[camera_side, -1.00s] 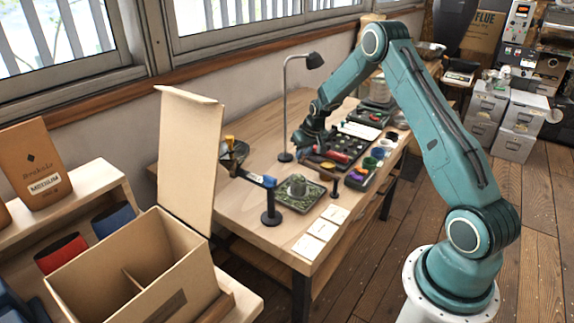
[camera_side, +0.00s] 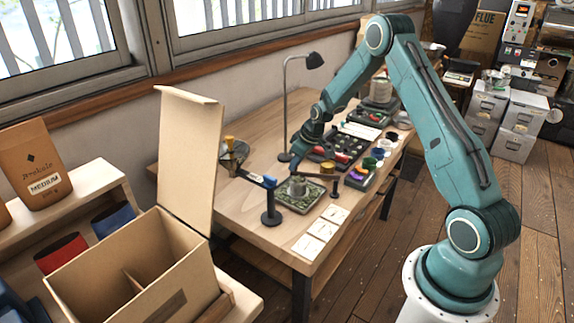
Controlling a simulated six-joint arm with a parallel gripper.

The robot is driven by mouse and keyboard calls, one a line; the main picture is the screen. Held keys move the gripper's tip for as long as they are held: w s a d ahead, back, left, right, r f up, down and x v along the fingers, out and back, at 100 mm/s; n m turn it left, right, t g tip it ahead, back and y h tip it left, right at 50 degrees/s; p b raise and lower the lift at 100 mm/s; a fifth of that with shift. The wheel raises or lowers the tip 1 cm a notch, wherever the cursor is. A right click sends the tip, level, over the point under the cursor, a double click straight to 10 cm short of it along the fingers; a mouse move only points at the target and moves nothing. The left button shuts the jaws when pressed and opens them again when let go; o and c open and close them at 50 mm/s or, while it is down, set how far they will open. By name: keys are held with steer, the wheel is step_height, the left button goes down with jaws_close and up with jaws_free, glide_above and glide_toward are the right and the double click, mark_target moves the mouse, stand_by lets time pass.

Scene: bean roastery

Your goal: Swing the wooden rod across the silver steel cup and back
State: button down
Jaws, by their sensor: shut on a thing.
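The silver steel cup (camera_side: 297,186) stands upright among green beans on a dark square tray (camera_side: 309,203) on the workbench. My gripper (camera_side: 298,168) is just above the cup, pointing down, and is shut on the wooden rod. The rod is small and mostly hidden at the jaws, so I cannot tell its exact tilt or whether it touches the cup's rim.
A black post with a blue-ended arm (camera_side: 270,205) stands left of the tray, and a short dark post (camera_side: 335,187) stands right of it. White cards (camera_side: 321,229) lie in front. A lamp (camera_side: 286,110) rises behind. An open cardboard box (camera_side: 150,262) stands at lower left.

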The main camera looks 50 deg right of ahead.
steer(key=s+a+n+g+y, duration=0.1)
steer(key=s+a+n+y, duration=0.1)
steer(key=s+a+n, duration=0.4)
steer(key=shift+n+y, duration=0.3)
steer(key=shift+n, duration=0.4)
steer(key=c, duration=1.3)
jaws_free()
steer(key=shift+r, duration=0.15)
steer(key=v, duration=1.3)
steer(key=shift+r, duration=0.25)
steer(key=shift+r, duration=0.1)
